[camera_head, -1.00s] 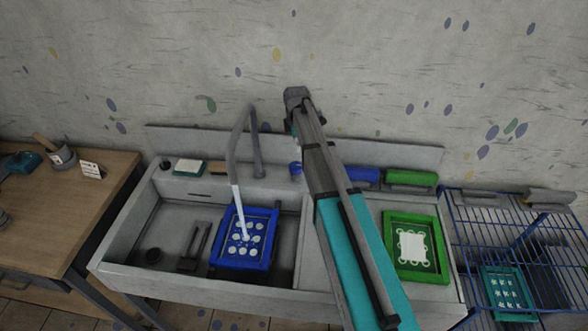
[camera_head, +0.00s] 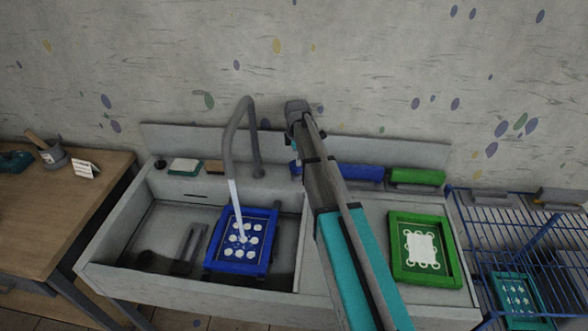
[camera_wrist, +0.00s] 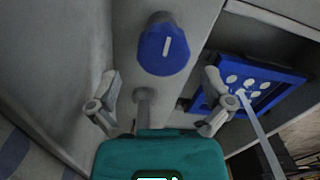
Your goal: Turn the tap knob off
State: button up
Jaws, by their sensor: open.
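The blue tap knob (camera_wrist: 163,48) with a white line mark shows at the top middle of the wrist view. In the head view a bit of the knob (camera_head: 295,169) shows just left of my arm. The grey curved tap (camera_head: 229,140) has a stream of water (camera_head: 234,200) falling onto a blue screen frame (camera_head: 218,239) in the sink. My gripper (camera_wrist: 159,104) is open and empty, its two fingers spread below the knob in the wrist picture, apart from it. In the head view my arm hides the gripper's fingers.
The sink (camera_head: 115,250) also holds dark tools. A green frame (camera_head: 452,270) lies on the counter right of my arm. Blue (camera_head: 360,173) and green (camera_head: 415,176) blocks stand along the back ledge. A wire rack (camera_head: 480,215) is at right, a wooden table (camera_head: 90,195) at left.

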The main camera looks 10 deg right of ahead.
jog(key=shift+f+b, duration=1.45)
jog(key=shift+f, duration=0.25)
jog(key=c, duration=1)
jog(key=shift+a, duration=0.2)
jog(key=shift+d, duration=0.15)
